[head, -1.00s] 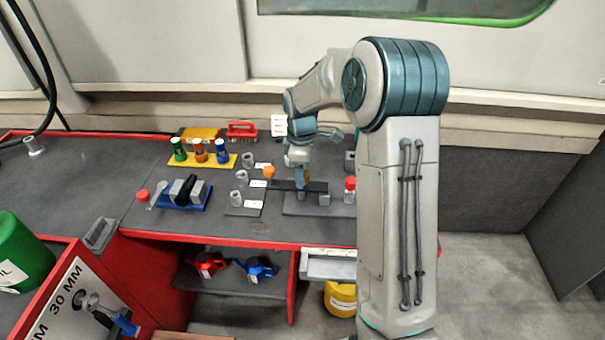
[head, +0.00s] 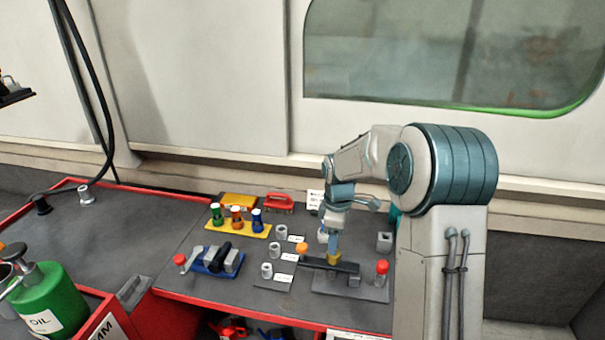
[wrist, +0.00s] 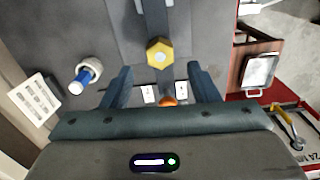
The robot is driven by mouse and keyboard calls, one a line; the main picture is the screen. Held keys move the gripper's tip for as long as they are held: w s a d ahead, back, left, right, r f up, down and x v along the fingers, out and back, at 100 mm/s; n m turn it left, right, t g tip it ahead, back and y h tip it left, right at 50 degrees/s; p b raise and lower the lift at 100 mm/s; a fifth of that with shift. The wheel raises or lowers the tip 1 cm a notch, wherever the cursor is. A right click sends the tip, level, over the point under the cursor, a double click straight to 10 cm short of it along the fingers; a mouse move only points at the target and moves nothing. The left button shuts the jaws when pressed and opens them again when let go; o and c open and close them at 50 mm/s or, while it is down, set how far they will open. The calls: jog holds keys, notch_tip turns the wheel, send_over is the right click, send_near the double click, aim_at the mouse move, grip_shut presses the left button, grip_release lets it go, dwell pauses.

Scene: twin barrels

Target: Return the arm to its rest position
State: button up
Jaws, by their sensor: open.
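My arm reaches over the workbench (head: 150,232) in the head view, bent at the elbow with the wrist pointing down. My gripper (head: 330,243) is just above a yellow hex piece (head: 334,257) on a dark bar (head: 345,266). In the wrist view my gripper (wrist: 162,82) has its two fingers wide apart with nothing between them. The yellow hex piece (wrist: 159,54) shows beyond the fingertips, apart from them.
Near the arm are a red-capped post (head: 381,273), an orange knob (head: 302,248), several grey cylinders (head: 275,250) and a yellow rack (head: 240,227) with green, orange and blue bottles. A green oil bottle (head: 52,300) stands at left. Space above the bench is clear.

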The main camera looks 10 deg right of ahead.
jog(key=s+r+m+t, duration=0.1)
jog(key=s+r+m, duration=0.6)
jog(key=s+r, duration=0.45)
jog(key=s+m+t, duration=0.1)
jog(key=s+m, duration=0.6)
jog(key=s, duration=0.9)
jog(key=shift+a+f+t, duration=0.3)
jog(key=shift+f+t, duration=0.1)
jog(key=shift+c, duration=0.5)
